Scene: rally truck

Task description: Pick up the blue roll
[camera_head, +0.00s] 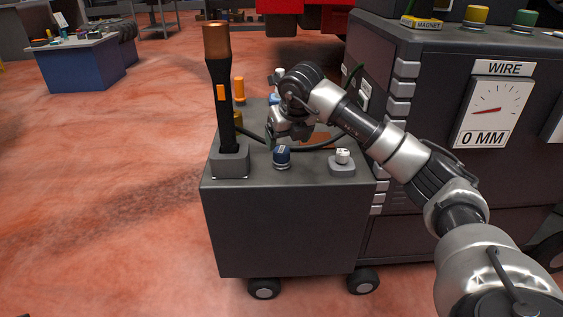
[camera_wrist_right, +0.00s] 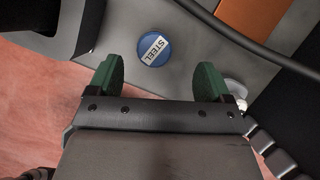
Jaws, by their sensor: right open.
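The blue roll (camera_head: 282,158) stands upright on the grey top of a wheeled cart (camera_head: 285,225), near its front edge. In the right wrist view the roll (camera_wrist_right: 153,49) shows from above, its round blue top carrying a white STEEL label. My right gripper (camera_wrist_right: 158,80) has its two green fingers apart with nothing between them. The roll lies just beyond the fingertips, roughly centred between them in that view. In the head view my right gripper (camera_head: 272,142) is above the cart top behind the roll, partly hidden by its own wrist. My left gripper is not in view.
A tall black torch with a copper head (camera_head: 217,90) stands in a holder at the cart's left. A small white-topped item (camera_head: 342,157) sits at the right. A dark cable (camera_head: 315,148) crosses the top. A dark machine with a WIRE gauge (camera_head: 490,110) stands at right.

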